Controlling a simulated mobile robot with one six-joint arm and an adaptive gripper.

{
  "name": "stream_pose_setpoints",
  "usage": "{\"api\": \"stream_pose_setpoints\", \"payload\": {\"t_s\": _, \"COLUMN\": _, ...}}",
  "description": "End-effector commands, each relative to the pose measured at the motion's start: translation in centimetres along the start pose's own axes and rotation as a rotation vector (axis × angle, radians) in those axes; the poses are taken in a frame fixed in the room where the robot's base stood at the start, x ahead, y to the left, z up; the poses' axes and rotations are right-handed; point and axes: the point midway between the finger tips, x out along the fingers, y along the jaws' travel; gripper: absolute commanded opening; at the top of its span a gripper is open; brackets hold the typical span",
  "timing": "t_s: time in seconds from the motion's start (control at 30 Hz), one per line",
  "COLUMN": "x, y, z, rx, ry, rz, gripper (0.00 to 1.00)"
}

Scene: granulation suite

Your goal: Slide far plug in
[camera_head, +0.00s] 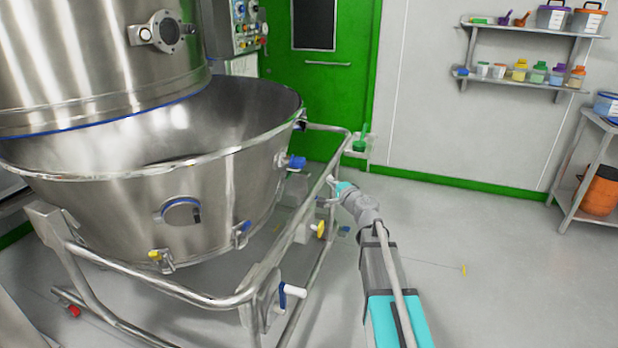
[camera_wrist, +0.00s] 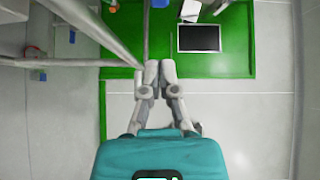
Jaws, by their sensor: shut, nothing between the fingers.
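A blue plug (camera_head: 297,162) sticks out of the far right side of the steel bowl (camera_head: 120,170). A second blue-handled fitting (camera_head: 240,234) and a yellow-tipped one (camera_head: 160,258) sit lower on the near side of the bowl. I cannot tell how deep any of them is seated. My gripper (camera_head: 331,183) is at the right cart rail, to the right of and slightly below the far blue plug, apart from it. In the wrist view my gripper (camera_wrist: 152,68) has its fingers together with nothing between them.
The cart's tubular rail (camera_head: 262,270) runs close beside my arm, with a white-and-blue handle (camera_head: 290,291) at its corner. A green scoop (camera_head: 360,138) is on a holder behind. A green door (camera_head: 320,100) stands beyond. The floor at right is open before the shelf rack (camera_head: 590,160).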

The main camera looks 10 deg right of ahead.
Motion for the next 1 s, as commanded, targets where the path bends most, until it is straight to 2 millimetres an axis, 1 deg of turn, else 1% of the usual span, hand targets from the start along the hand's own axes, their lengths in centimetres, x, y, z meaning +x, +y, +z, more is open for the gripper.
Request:
{"api": "stream_pose_setpoints", "payload": {"t_s": 0.03, "x": 0.2, "y": 0.5, "z": -0.5, "rx": 0.015, "ry": 0.014, "rz": -0.008, "gripper": 0.0}}
{"api": "stream_pose_setpoints", "payload": {"t_s": 0.17, "x": 0.2, "y": 0.5, "z": -1.1, "rx": 0.037, "ry": 0.035, "rz": -0.019, "gripper": 0.0}}
{"api": "stream_pose_setpoints", "payload": {"t_s": 0.5, "x": 0.3, "y": 0.4, "z": -1.0, "rx": 0.039, "ry": 0.034, "rz": -0.02, "gripper": 0.0}}
{"api": "stream_pose_setpoints", "payload": {"t_s": 0.67, "x": 0.7, "y": 0.4, "z": -1.1, "rx": 0.038, "ry": 0.034, "rz": -0.019, "gripper": 0.0}}
{"api": "stream_pose_setpoints", "payload": {"t_s": 0.87, "x": 2.2, "y": 0.4, "z": -1.1, "rx": 0.038, "ry": 0.032, "rz": -0.019, "gripper": 0.0}}
{"api": "stream_pose_setpoints", "payload": {"t_s": 1.0, "x": 4.0, "y": 0.4, "z": -1.2, "rx": 0.038, "ry": 0.033, "rz": -0.019, "gripper": 0.0}}
